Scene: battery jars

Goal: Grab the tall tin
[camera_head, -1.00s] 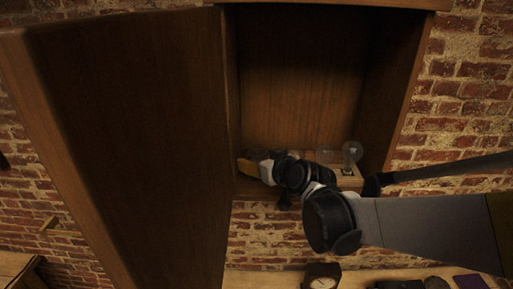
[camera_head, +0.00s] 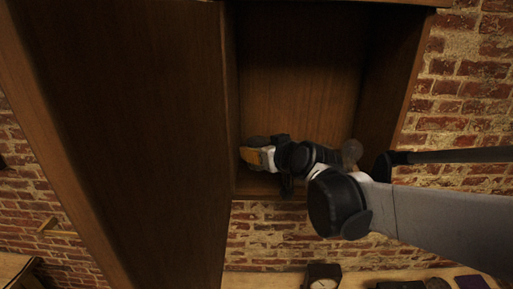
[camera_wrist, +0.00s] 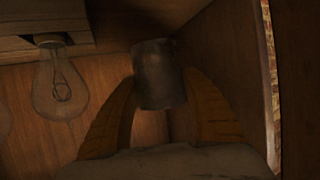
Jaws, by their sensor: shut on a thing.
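The tall tin (camera_wrist: 158,75) is a dark grey cylinder in the middle of the wrist view. It stands between the two orange fingers of my gripper (camera_wrist: 162,84), which is shut on it. In the head view my gripper (camera_head: 252,157) is inside the open wooden cabinet, low and near its left wall. The tin is too dark and small to make out surely there.
A glass bulb on a wooden block (camera_wrist: 58,85) is close beside my gripper; the bulb (camera_head: 352,152) also shows at the cabinet's right. The cabinet (camera_head: 300,75) has close side walls, and its large door (camera_head: 120,140) is open left. A small clock (camera_head: 322,277) stands below.

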